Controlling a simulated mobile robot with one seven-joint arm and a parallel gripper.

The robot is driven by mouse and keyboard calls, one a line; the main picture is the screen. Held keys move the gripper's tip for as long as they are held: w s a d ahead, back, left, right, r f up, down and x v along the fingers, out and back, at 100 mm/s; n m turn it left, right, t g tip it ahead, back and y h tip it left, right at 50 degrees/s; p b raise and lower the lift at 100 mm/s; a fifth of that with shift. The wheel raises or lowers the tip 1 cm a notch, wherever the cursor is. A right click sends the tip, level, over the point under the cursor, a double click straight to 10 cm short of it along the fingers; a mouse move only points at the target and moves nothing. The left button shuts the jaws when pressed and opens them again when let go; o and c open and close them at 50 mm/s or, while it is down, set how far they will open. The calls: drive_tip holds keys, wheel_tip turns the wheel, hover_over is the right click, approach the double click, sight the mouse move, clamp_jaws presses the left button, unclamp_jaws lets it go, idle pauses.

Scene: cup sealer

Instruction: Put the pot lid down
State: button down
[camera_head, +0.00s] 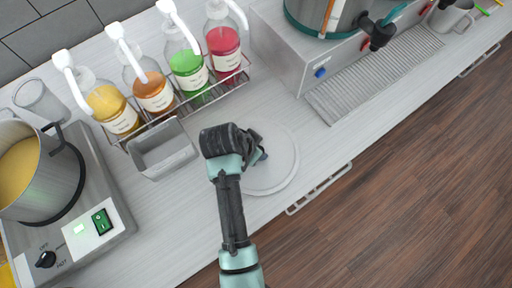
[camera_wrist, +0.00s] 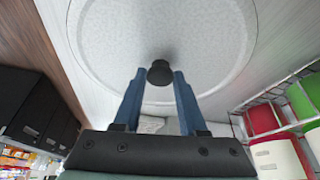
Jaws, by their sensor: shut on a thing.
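The pot lid (camera_head: 285,172) is a pale grey round disc over the counter, just right of the grey bin. In the wrist view the lid (camera_wrist: 110,40) fills the upper middle, with its dark round knob (camera_wrist: 160,73) between my blue fingers. My gripper (camera_head: 262,156) is shut on the knob, and it also shows in the wrist view (camera_wrist: 158,80). My arm hides part of the lid in the head view. I cannot tell whether the lid touches the counter.
An open pot (camera_head: 45,190) with yellow contents sits on a hot plate (camera_head: 105,248) at left. A grey bin (camera_head: 165,158) and a rack of pump bottles (camera_head: 222,55) stand close by. A steel machine (camera_head: 285,45) is at upper right. The counter's front edge is near the lid.

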drive_tip(key=shift+f, duration=0.55)
drive_tip(key=shift+c, duration=2.3)
unclamp_jaws()
drive_tip(key=shift+f, duration=0.1)
